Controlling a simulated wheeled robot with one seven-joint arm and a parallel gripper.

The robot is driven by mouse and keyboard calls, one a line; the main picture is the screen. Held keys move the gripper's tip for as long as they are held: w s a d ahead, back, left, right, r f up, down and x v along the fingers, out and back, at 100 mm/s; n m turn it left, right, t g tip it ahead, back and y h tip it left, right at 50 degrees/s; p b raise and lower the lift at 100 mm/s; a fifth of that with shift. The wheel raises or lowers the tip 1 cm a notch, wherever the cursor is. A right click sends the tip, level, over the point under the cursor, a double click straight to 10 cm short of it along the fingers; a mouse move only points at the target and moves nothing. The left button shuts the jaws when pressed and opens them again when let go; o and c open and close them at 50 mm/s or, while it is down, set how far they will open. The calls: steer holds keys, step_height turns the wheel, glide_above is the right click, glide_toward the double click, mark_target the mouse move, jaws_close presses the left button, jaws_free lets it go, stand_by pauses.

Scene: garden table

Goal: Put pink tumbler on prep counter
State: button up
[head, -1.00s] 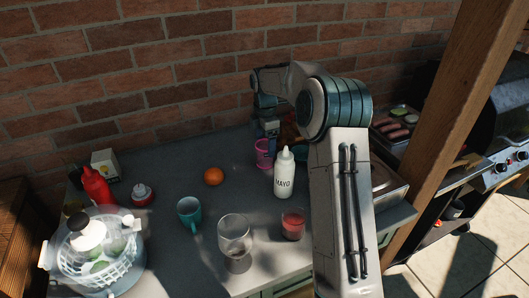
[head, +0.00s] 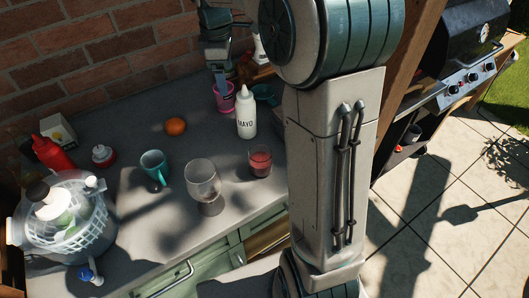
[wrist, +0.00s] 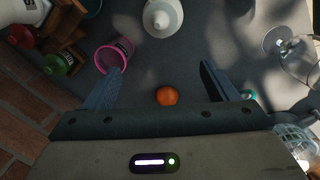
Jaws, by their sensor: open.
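The pink tumbler (head: 224,99) is on the grey counter (head: 125,110) behind and left of the white mayo bottle (head: 246,115). My gripper (head: 221,82) is just above and behind the tumbler in the head view. In the wrist view my gripper (wrist: 163,80) is open, with nothing between its fingers. There the tumbler (wrist: 110,56) appears at the left finger's tip, outside the gap. I cannot tell whether they touch. The finger hides part of the tumbler.
An orange (head: 176,126), a teal mug (head: 154,165), a wine glass (head: 203,182) and a glass of red drink (head: 260,160) stand nearby. A red bottle (head: 52,152) and a colander (head: 75,225) are at left. A brick wall (head: 80,60) is behind.

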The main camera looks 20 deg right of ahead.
steer(key=s+f+m+t, duration=0.1)
steer(key=s+m, duration=0.5)
steer(key=s, duration=0.6)
steer(key=s+f+m+t, duration=0.1)
steer(key=s+f+m, duration=0.3)
steer(key=s, duration=0.9)
steer(key=shift+d+m+y, duration=0.3)
steer(key=shift+d+m, duration=0.05)
steer(key=shift+m, duration=1.35)
